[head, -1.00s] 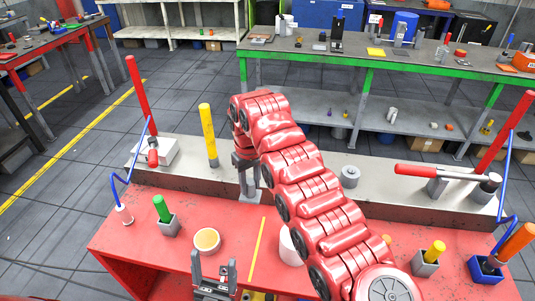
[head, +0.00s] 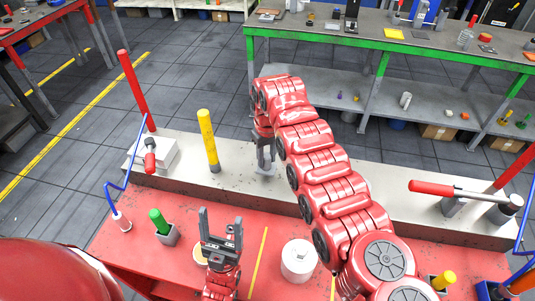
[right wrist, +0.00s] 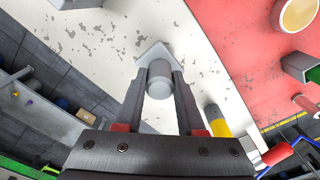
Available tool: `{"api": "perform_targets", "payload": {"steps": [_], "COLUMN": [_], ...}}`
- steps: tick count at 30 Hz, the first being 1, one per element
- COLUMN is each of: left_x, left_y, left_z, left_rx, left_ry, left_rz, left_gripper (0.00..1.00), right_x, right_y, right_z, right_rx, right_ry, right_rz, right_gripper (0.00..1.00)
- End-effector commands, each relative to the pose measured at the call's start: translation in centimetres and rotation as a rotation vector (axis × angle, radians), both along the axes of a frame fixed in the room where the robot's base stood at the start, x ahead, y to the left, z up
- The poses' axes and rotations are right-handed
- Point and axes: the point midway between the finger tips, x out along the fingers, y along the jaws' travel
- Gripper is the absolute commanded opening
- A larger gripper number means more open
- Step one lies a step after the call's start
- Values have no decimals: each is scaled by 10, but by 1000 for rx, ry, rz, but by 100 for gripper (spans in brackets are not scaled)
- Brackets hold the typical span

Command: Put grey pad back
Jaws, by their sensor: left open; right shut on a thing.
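My right gripper (head: 265,158) is low over the pale beam behind the red table. In the right wrist view its fingers (right wrist: 159,88) are closed on both sides of a grey cylindrical knob (right wrist: 158,80). The grey pad (right wrist: 152,52), a small square plate, shows beyond the knob; in the head view the pad (head: 265,171) is at the beam's surface. I cannot tell whether it touches the beam. My left gripper (head: 222,228) is open and empty, pointing up above the red table.
A yellow post (head: 208,140) stands on the beam left of my right gripper. A white block with a red-handled lever (head: 150,158) is at its left end. A white cylinder (head: 299,262), a green-handled holder (head: 163,226) and a round tan disc (head: 199,254) stand on the red table (head: 130,250).

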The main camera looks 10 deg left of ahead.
Motion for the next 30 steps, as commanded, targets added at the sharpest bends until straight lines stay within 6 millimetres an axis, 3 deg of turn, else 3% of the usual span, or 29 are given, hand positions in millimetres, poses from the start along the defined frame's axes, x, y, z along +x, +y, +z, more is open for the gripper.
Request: {"api": "perform_targets", "payload": {"steps": [4, 10, 11, 16, 25, 30], "left_x": [0, 0, 0, 0, 0, 0], "left_y": [0, 0, 0, 0, 0, 0], "left_z": [12, 10, 10, 10, 12, 29], "left_rx": [0, 0, 0, 0, 0, 0], "left_ry": [0, 0, 0, 0, 0, 0], "left_rz": [0, 0, 0, 0, 0, 0], "left_gripper": [74, 74, 74, 74, 74, 74], "right_x": [-4, -4, -4, -4, -4, -5], "right_y": [-2, -2, -2, -2, -1, -2], "right_z": [-25, -31, -31, -31, -28, -4], "right_rx": [-4, -3, -2, -2, -2, -3], "right_ry": [8, 4, 5, 5, 5, 6], "right_rz": [0, 1, 1, 1, 1, 2], "right_gripper": [0, 0, 40, 68, 68, 68]}}
